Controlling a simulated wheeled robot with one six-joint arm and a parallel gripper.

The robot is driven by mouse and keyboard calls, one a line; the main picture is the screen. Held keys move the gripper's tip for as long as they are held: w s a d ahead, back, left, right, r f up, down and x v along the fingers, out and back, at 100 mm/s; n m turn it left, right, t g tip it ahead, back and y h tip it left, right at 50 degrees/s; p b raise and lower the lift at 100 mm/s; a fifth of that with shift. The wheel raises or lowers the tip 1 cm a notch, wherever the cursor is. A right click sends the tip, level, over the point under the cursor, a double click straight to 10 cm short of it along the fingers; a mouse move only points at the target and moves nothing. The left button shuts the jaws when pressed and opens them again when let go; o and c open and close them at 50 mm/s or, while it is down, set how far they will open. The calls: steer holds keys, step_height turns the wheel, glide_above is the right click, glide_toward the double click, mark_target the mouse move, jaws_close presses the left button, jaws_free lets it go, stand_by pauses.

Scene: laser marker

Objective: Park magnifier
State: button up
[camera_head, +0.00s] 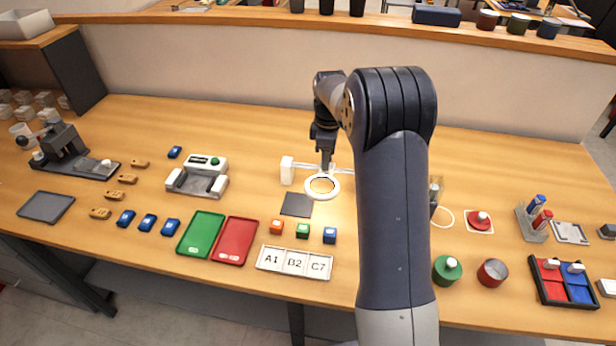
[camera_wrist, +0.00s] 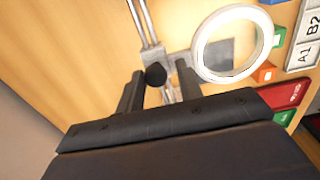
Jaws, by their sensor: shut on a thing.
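The magnifier has a white ring lens (camera_head: 335,190) on a thin arm, with a white base block (camera_head: 287,170) to its left at the back of the table. The ring hangs over the table, just behind and right of a dark square pad (camera_head: 295,206). In the wrist view the ring (camera_wrist: 267,42) is right of the fingers, overlapping the pad. My gripper (camera_head: 325,168) is at the magnifier's arm, behind the ring. In the wrist view my gripper (camera_wrist: 160,86) has its fingers either side of a black knob (camera_wrist: 155,74) on that arm. The exact contact is hard to see.
Orange (camera_head: 277,227), green (camera_head: 302,231) and blue (camera_head: 329,235) cubes stand in front of the pad, before a label tray (camera_head: 294,273) marked A1, B2, C7. Green (camera_head: 201,234) and red (camera_head: 235,240) trays lie left. A grey-white device (camera_head: 198,178) stands behind them.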

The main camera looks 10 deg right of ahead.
mark_target(344, 171)
steer(key=shift+s+d+f, duration=0.3)
steer(key=shift+s+d, duration=0.05)
steer(key=shift+d, duration=0.4)
steer(key=shift+s+d+f, duration=0.25)
steer(key=shift+s+d, duration=0.15)
steer(key=shift+d, duration=0.4)
steer(key=shift+s+d+f, duration=0.3)
steer(key=shift+s+d, duration=0.05)
steer(key=shift+d, duration=0.4)
steer(key=o, duration=0.6)
steer(key=shift+w+f, duration=0.1)
steer(key=shift+w, duration=0.05)
steer(key=shift+c, duration=0.2)
step_height(344, 171, up, 2)
steer(key=shift+w+p, duration=0.15)
steer(key=shift+p, duration=0.7)
step_height(344, 171, up, 6)
steer(key=p, duration=0.4)
steer(key=shift+w+f, duration=0.1)
steer(key=shift+f, duration=0.15)
